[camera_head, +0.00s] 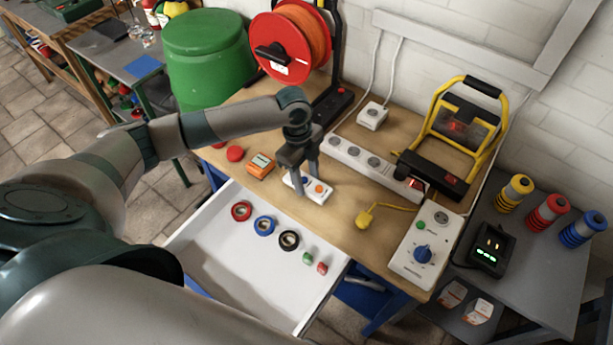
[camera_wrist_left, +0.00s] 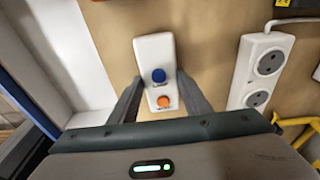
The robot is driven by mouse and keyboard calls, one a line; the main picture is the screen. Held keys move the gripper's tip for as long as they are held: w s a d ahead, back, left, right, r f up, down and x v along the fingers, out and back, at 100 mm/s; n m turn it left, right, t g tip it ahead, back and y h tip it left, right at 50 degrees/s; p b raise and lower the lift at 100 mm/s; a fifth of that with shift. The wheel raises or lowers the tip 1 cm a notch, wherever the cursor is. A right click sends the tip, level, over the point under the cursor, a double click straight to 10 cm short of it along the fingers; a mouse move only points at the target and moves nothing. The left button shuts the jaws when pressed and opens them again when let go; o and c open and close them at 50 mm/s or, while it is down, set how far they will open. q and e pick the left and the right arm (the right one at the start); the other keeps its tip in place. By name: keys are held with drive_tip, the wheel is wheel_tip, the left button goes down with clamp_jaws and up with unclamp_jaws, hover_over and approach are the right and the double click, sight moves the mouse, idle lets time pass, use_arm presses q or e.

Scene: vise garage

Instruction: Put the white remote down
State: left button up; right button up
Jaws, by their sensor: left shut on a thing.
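The white remote (camera_head: 314,191) has a blue and an orange button and is at the front part of the wooden workbench, behind the open drawer. It also shows in the left wrist view (camera_wrist_left: 155,57). My left gripper (camera_head: 309,186) points down and is shut on the remote, with one finger on each long side, as the left wrist view (camera_wrist_left: 159,88) shows. The remote is at or very close to the bench top; I cannot tell whether it touches. My right gripper is not in view.
An open white drawer (camera_head: 215,265) with several tape rolls juts out in front of the bench. An orange meter (camera_head: 260,165) lies left of the remote, a white power strip (camera_head: 372,166) behind it, and a yellow cord plug (camera_head: 364,218) to its right.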

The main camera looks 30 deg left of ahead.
use_arm(q)
drive_tip(key=shift+f, duration=0.1)
drive_tip(key=o, duration=1.1)
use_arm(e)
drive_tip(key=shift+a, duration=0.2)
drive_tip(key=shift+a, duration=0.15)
use_arm(q)
drive_tip(key=shift+a+r, duration=0.1)
drive_tip(key=shift+r, duration=0.5)
wheel_tip(320, 180, up, 11)
drive_tip(key=a+b, duration=0.1)
drive_tip(key=b, duration=0.3)
drive_tip(key=shift+w+a, duration=0.15)
drive_tip(key=shift+a, duration=0.15)
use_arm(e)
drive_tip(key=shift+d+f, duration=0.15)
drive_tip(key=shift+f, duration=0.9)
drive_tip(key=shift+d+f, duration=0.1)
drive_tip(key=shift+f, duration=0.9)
